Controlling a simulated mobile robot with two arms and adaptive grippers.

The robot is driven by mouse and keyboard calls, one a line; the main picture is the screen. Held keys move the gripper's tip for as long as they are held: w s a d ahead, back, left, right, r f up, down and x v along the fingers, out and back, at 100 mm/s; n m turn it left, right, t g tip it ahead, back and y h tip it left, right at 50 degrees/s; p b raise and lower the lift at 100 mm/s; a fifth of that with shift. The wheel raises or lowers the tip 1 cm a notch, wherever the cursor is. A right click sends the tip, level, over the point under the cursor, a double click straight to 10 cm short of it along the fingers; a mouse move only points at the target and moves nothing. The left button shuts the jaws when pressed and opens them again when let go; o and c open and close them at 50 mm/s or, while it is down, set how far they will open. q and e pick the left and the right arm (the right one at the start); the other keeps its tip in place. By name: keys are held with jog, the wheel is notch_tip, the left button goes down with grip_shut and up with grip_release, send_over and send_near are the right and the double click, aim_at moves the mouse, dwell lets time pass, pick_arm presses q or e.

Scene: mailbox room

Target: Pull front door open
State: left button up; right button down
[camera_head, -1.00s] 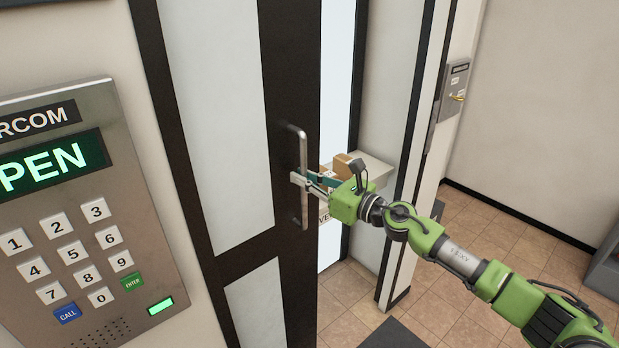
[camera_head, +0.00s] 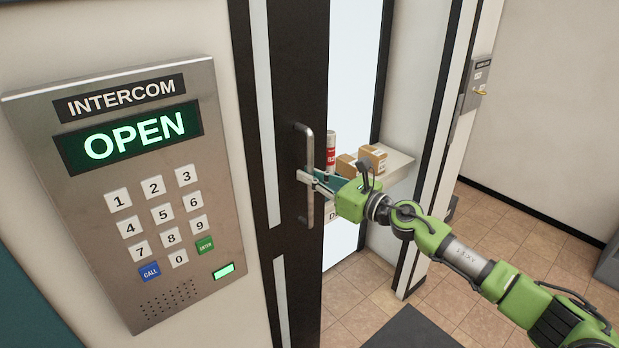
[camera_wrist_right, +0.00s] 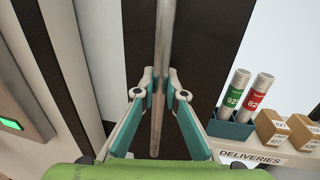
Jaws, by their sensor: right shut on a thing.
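The front door (camera_head: 298,90) has a dark frame and stands partly open, with a gap on its right side. Its vertical metal handle (camera_head: 304,140) is on the dark stile. My right gripper (camera_head: 306,178) is shut on the handle at about its middle. In the right wrist view the two fingers (camera_wrist_right: 156,92) close on the handle bar (camera_wrist_right: 164,40) from both sides. My left gripper is in neither view.
An intercom panel (camera_head: 205,125) reading OPEN is on the wall at left. Through the gap a deliveries shelf (camera_head: 398,165) holds boxes (camera_head: 372,157) and tubes (camera_wrist_right: 258,92). A dark mat (camera_head: 410,335) lies on the tiled floor.

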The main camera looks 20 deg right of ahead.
jog(key=c, duration=2.3)
grip_release()
jog(key=shift+s+a, duration=0.25)
jog(key=shift+a, duration=0.25)
jog(key=shift+c, duration=0.2)
jog(key=shift+o, duration=1.3)
jog(key=shift+a, duration=0.2)
jog(key=shift+s+a+r, duration=0.1)
jog(key=shift+a, duration=0.05)
jog(key=shift+s+d, duration=0.2)
jog(key=shift+d, duration=0.2)
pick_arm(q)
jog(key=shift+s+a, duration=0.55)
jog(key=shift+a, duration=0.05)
pick_arm(e)
jog(key=v, duration=1.1)
jog(key=shift+s, duration=0.2)
